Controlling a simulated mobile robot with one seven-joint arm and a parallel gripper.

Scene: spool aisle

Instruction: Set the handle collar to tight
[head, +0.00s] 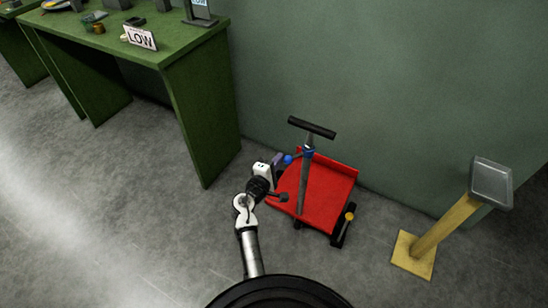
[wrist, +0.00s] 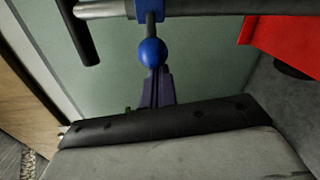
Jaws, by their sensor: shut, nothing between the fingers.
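The handle collar (head: 308,152) is a blue ring around the grey post of a red cart (head: 335,190). A short lever with a blue ball knob (head: 288,159) sticks out from it to the left, towards my gripper (head: 280,158). In the wrist view the collar (wrist: 150,8) is at the top edge, with the ball knob (wrist: 151,52) hanging below it on a dark stem. My gripper's purple fingers (wrist: 155,75) are shut and empty, with their tips right by the ball. I cannot tell whether they touch it. No tight or loose marking is readable.
The cart's black T-handle (head: 312,127) tops the post, close to the green wall. A green table (head: 190,45) with a LOW sign (head: 139,37) stands at left. A yellow post with a grey head (head: 491,182) stands at right. Floor at the lower left is clear.

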